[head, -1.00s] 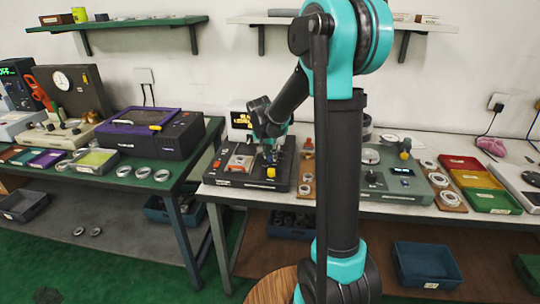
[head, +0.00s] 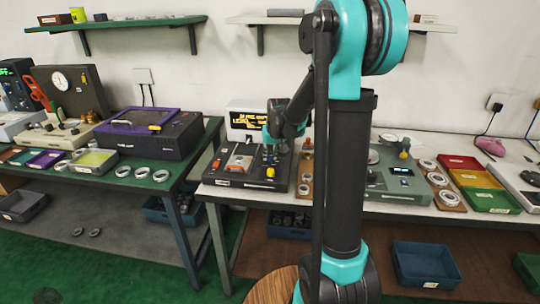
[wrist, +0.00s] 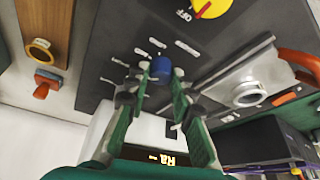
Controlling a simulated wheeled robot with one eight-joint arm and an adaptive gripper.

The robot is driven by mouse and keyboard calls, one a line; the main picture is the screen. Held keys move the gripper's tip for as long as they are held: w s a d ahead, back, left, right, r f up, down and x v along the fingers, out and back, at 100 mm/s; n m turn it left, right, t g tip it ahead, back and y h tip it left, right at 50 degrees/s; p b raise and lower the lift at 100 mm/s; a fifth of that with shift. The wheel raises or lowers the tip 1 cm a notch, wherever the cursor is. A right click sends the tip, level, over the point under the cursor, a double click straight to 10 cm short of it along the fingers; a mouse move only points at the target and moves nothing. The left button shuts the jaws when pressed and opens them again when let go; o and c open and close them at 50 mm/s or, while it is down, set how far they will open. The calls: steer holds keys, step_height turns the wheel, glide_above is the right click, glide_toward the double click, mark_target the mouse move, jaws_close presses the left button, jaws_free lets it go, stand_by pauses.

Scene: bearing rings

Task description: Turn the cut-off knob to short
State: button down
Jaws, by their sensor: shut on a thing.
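A small blue knob (wrist: 161,68) stands on the dark panel of a tabletop device (head: 222,180), with several short pale labels around it, too small to read. My gripper (wrist: 160,72) has its green fingers closed around this knob in the wrist view. In the head view my gripper (head: 270,157) is small above the right part of the device, and the blue knob cannot be made out there. A yellow knob with a red mark (wrist: 212,7) sits near the label OFF, apart from my fingers.
A metal slide part (wrist: 247,93) with an orange handle is on the same panel. A lit display (head: 250,121) stands behind the device. A wooden strip with rings (head: 306,172) lies right of it. A purple-lidded machine (head: 150,130) is on the left table.

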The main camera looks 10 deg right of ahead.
steer(key=shift+n, duration=0.6)
steer(key=shift+y, duration=0.3)
steer(key=c, duration=1.3)
jaws_free()
steer(key=v, duration=1.2)
steer(key=shift+w, duration=0.15)
steer(key=s+f, duration=0.5)
steer(key=s, duration=0.3)
steer(key=s+d+f+m+h, duration=0.1)
steer(key=s+f, duration=0.5)
steer(key=s, duration=0.3)
steer(key=s+d+f, duration=0.1)
steer(key=s+f, duration=0.4)
steer(key=s, duration=0.3)
steer(key=shift+s+d+f+m, duration=0.25)
steer(key=shift+m, duration=0.15)
